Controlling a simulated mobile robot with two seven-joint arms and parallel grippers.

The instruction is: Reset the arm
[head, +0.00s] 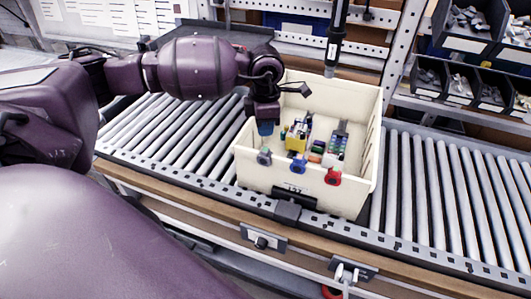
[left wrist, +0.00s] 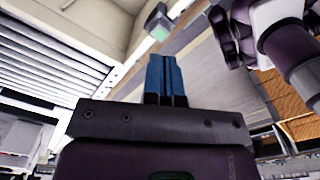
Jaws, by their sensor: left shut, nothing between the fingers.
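My left gripper (head: 265,128) is at the left inside edge of a cream crate (head: 362,140), pointing down, with blue fingertips. In the left wrist view its two blue fingers (left wrist: 161,75) are pressed together with nothing between them. A dark screwdriver (head: 336,40) with a pale label hangs upright above the back of the crate, to the right of my left gripper and apart from it. My right gripper does not show in the head view; purple parts at the upper right of the left wrist view are mine, but no fingers can be made out.
The crate stands on a roller conveyor (head: 430,190) and holds several coloured parts, including a yellow one (head: 296,133). Bins of small parts (head: 470,25) stand at the upper right. A control switch (head: 262,240) sits on the front rail. Rollers on both sides are clear.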

